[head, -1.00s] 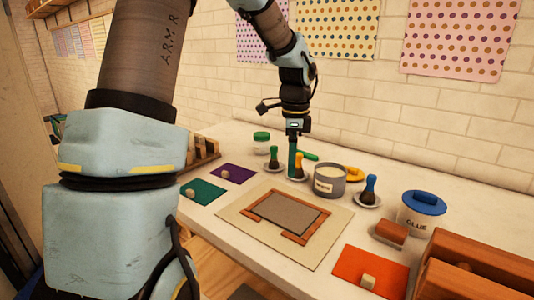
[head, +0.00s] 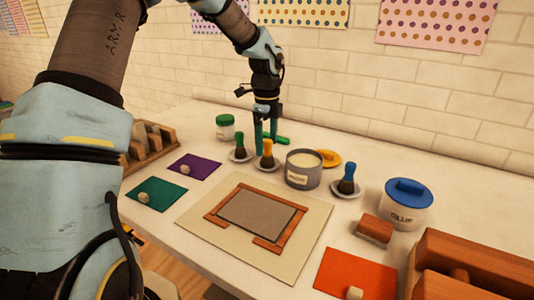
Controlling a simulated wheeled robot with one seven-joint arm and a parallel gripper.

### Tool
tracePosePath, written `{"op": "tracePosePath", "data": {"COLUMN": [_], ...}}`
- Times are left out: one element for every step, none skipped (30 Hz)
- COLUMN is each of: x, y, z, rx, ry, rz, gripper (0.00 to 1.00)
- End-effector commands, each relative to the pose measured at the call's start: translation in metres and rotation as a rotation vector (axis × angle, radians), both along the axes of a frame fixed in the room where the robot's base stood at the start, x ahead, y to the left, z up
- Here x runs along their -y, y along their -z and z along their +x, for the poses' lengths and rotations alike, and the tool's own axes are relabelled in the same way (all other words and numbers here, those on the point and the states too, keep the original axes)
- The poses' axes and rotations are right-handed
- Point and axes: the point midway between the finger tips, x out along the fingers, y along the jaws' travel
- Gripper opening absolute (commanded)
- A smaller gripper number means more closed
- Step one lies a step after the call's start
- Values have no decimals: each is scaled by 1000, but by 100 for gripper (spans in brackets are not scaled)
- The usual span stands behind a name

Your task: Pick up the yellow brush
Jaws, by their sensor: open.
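The yellow brush (head: 267,152) stands upright with its dark bristles down on a small dish (head: 271,167), between the green brush and the paste pot. My gripper (head: 266,142) points down at the yellow brush. Its two green fingers are apart, one on the left and one on the right in the picture, close by the brush's handle. I cannot tell whether the handle lies between them or just in front of them. The fingers hold nothing that I can see.
A green brush (head: 239,147) stands close left, the grey paste pot (head: 303,173) close right. A blue brush (head: 347,180) and glue tub (head: 405,207) stand farther right. A framed board (head: 213,218) lies in front.

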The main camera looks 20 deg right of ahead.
Motion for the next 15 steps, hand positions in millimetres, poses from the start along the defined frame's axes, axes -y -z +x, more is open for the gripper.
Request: {"op": "tracePosePath", "data": {"x": [1,1,2,2,2,2,2,2,2,2,2,2,2,2,2], "y": [5,10,16,21,26,30,33,35,38,39,40,40,40,40,40], "z": [-1,-2,-2,-2,-1,-1,-1,-1,-1,-1,-1,-1,-1,-1,-1], "rx": [-5,-5,-6,-5,-5,-4,-3,-3,-3,-3,-2,-1,-1,-1,-1], "ry": [3,4,4,3,1,1,2,2,2,2,2,2,2,2,2], "rz": [3,3,4,3,3,3,2,2,2,2,1,2,2,2,2], "gripper": [87,87,87,87,87,87,87,87,87,87,87,87,87,87,87]}}
